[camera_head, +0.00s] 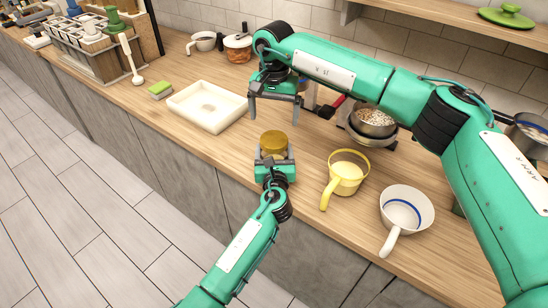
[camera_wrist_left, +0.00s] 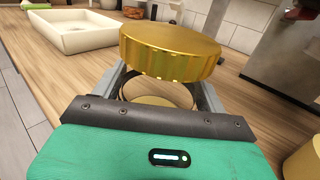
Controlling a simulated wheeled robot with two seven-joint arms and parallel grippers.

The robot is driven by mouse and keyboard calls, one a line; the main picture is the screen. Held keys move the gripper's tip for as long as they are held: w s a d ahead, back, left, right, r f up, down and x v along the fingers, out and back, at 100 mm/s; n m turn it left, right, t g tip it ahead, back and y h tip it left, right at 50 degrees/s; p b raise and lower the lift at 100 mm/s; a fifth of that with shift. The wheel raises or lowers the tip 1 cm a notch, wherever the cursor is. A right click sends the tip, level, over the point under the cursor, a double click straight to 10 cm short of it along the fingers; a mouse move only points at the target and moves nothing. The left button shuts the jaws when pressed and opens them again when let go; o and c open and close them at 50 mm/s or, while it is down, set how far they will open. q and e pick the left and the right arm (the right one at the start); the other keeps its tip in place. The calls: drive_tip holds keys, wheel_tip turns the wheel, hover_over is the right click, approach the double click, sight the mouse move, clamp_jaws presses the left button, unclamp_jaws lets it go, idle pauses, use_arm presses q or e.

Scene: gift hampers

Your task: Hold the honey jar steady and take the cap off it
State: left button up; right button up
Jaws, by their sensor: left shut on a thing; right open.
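The honey jar (camera_wrist_left: 160,90) stands on the wooden counter, looking like clear glass between my left fingers. Its wide ribbed gold cap (camera_head: 273,141) sits on top and also shows large in the left wrist view (camera_wrist_left: 170,50). My left gripper (camera_head: 274,157) is shut around the jar's body below the cap. In the head view the gripper and cap hide most of the jar. My right gripper (camera_head: 273,120) is open and empty, pointing down, above and slightly behind the cap, with its fingers spread wide and apart from it.
A white tray (camera_head: 188,118) and a green sponge (camera_head: 160,90) lie to the left. A bowl (camera_head: 372,122) of grain-like bits is behind. The counter's front edge runs close by.

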sight(274, 139)
use_arm(q)
drive_tip(key=c, duration=0.4)
use_arm(e)
drive_tip(key=shift+m, duration=0.3)
drive_tip(key=m, duration=0.9)
drive_tip(key=shift+m, duration=0.4)
drive_tip(key=m, duration=0.4)
drive_tip(key=shift+a+m, duration=0.1)
drive_tip(key=shift+m, duration=0.3)
drive_tip(key=m, duration=0.7)
drive_tip(key=shift+m, duration=0.3)
drive_tip(key=m, duration=1.2)
drive_tip(key=shift+m, duration=0.3)
drive_tip(key=m, duration=1.2)
drive_tip(key=shift+m, duration=0.3)
drive_tip(key=m, duration=0.6)
drive_tip(key=shift+f, duration=4)
